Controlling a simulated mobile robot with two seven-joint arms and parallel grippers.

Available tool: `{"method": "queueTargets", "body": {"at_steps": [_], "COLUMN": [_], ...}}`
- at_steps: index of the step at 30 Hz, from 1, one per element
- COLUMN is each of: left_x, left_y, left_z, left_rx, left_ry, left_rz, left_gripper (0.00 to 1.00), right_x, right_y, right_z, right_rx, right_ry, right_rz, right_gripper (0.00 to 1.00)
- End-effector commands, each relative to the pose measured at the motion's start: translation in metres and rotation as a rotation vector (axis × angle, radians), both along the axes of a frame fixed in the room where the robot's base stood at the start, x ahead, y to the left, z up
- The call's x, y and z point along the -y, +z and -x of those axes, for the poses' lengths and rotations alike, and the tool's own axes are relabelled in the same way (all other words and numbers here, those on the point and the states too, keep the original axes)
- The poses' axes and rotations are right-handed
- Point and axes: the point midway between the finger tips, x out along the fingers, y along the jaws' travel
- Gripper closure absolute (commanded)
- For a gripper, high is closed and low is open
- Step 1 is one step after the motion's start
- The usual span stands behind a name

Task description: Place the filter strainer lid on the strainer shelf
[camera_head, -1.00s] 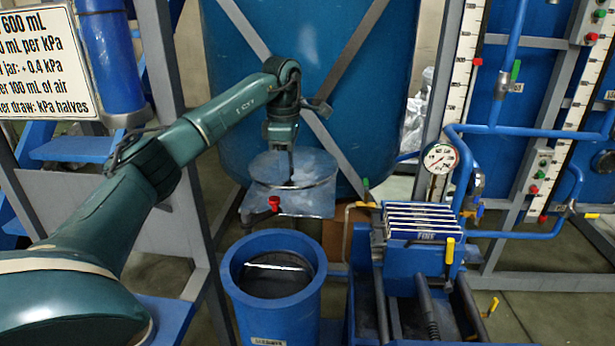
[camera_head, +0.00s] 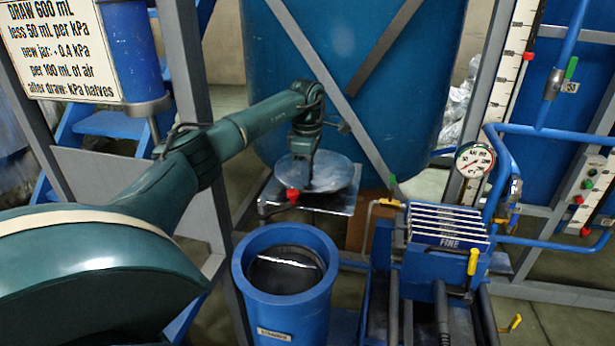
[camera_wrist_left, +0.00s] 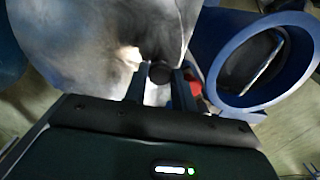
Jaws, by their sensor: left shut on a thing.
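The filter strainer lid (camera_head: 334,172) is a round grey metal disc, lying about flat at the strainer shelf (camera_head: 345,205), a square metal plate behind the blue strainer. My left gripper (camera_head: 302,185) is shut on the lid's dark knob, which also shows between the fingers in the left wrist view (camera_wrist_left: 160,74). The lid (camera_wrist_left: 90,40) fills the upper left there. I cannot tell whether the lid touches the shelf or hovers just above it. The blue strainer body (camera_head: 285,238) stands open in front, with a bright bar across its inside. My right gripper is not in view.
A red knob (camera_head: 293,196) is at the shelf's front edge. A large blue tank (camera_head: 340,80) stands behind. To the right are a rack of plates marked FINE (camera_head: 447,240), a pressure gauge (camera_head: 475,160) and blue pipes. A grey post (camera_head: 205,120) stands close to my left arm.

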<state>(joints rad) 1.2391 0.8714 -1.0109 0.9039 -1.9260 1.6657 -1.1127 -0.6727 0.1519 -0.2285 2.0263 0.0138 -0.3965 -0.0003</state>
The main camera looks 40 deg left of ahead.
Motion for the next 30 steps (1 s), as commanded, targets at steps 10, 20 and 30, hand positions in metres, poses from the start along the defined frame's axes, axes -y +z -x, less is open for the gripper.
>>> {"method": "queueTargets", "body": {"at_steps": [10, 20, 30], "left_x": [0.000, 0.000, 0.000], "left_y": [-0.022, -0.024, -0.019], "left_z": [0.000, 0.000, 0.000], "left_rx": [0.002, -0.001, 0.001], "left_ry": [0.001, 0.000, 0.000], "left_rz": [0.000, 0.000, 0.000], "left_gripper": [1.00, 0.54, 0.52], "right_x": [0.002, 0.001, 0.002], "right_y": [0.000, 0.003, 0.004], "right_z": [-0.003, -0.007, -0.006], "right_rx": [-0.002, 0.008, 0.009], "right_ry": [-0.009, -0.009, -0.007], "right_rz": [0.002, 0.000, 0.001], "right_gripper": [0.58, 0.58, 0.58]}}
